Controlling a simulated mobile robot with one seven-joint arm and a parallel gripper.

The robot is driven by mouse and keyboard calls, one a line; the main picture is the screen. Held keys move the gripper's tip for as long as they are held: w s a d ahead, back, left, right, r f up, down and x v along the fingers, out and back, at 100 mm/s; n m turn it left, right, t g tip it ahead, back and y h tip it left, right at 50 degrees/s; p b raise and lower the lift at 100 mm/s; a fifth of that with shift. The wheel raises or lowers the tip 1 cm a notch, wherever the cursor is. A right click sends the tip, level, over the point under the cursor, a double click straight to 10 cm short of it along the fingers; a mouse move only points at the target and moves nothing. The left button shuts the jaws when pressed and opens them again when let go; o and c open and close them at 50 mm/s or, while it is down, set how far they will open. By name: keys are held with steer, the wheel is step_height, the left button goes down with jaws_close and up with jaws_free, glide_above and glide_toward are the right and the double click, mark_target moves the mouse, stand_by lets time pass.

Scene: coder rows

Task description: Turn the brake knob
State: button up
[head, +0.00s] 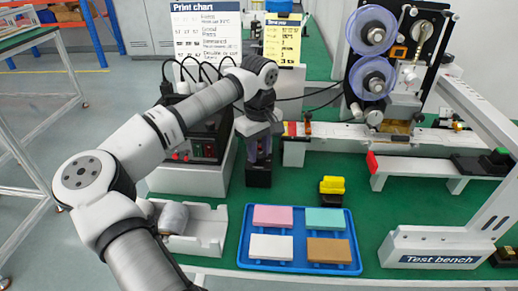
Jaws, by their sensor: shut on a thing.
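My arm reaches in from the lower left, and my gripper (260,146) points down left of the white rail. It is shut on a dark upright part whose black lower block (258,177) shows beneath the fingers, near the green bench top. The fingers hide most of what they hold, so I cannot tell whether this is the brake knob. The coder machine (407,87) stands at the back right, with two clear violet reels (372,31) on a black panel. A round pale knob (421,31) sits at the panel's upper right; I cannot tell its function.
A blue tray (242,251) with pink, teal, white and brown blocks lies in front. A yellow-topped black piece (332,188) stands behind it. A white bin (207,229) is at left. The white rail (340,131) crosses behind; a slanted white frame (492,190) stands at right.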

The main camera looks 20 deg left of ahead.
mark_target(259, 154)
steer(key=shift+r, duration=0.1)
steer(key=o, duration=1)
step_height(259, 154, up, 14)
steer(key=shift+f+b, duration=0.1)
steer(key=shift+b, duration=0.2)
steer(key=shift+s+f, duration=0.1)
